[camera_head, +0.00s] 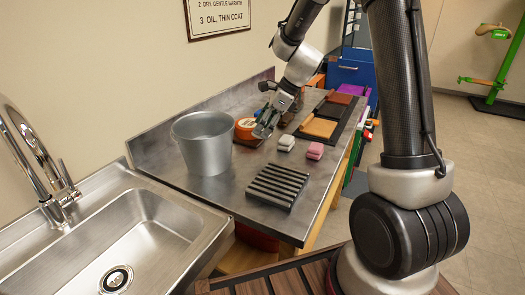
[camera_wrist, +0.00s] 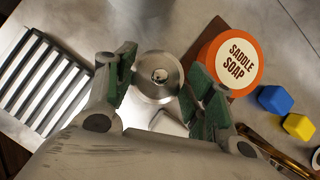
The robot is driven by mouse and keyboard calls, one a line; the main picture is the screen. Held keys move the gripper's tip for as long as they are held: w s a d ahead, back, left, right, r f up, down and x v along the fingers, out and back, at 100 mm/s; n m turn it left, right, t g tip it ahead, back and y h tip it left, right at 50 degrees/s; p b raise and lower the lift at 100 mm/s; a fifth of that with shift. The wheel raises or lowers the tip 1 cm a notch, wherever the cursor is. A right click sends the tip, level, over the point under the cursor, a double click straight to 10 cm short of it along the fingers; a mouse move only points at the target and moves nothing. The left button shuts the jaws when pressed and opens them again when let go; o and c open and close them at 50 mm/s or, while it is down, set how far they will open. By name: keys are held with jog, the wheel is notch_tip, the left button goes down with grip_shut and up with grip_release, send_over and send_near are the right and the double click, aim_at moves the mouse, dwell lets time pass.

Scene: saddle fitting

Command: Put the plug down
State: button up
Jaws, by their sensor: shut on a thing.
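My gripper (camera_head: 265,127) hangs over the metal counter (camera_head: 225,190), to the right of the bucket. In the wrist view its green-padded fingers (camera_wrist: 157,85) are on either side of the plug (camera_wrist: 150,92), a round silver disc with a small knob in its middle. The gripper is shut on the plug by its sides. In the head view the plug is too small and hidden to make out. I cannot tell whether it touches the counter. The sink (camera_head: 150,225) is at the lower left, with its drain (camera_head: 116,279) showing.
A metal bucket (camera_head: 203,145) stands left of my gripper. The orange saddle soap tin (camera_wrist: 230,62) is close beside the fingers. A ribbed rack (camera_head: 278,186), a white block (camera_head: 286,143) and a pink block (camera_head: 315,151) are nearby. Bare counter lies between bucket and rack.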

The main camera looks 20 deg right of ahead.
notch_tip(320, 180, down, 8)
jog(key=shift+r, duration=0.1)
dwell(0.4)
jog(key=o, duration=1)
jog(key=v, duration=1.2)
jog(key=s+d+r+n+h, duration=0.2)
jog(key=s+r+n, duration=0.8)
jog(key=s, duration=0.4)
jog(key=shift+s+d+r+n+t+h, duration=0.35)
jog(key=shift+s+d+n+h, duration=0.45)
jog(key=shift+s+n, duration=1.5)
jog(key=shift+s+d+r+n+t+h, duration=0.35)
jog(key=shift+s+d+n, duration=0.75)
jog(key=shift+s+n, duration=1.15)
jog(key=shift+s+d+r+n+t+h, duration=0.25)
jog(key=shift+s+d+n+h, duration=0.55)
jog(key=shift+s+n, duration=1.5)
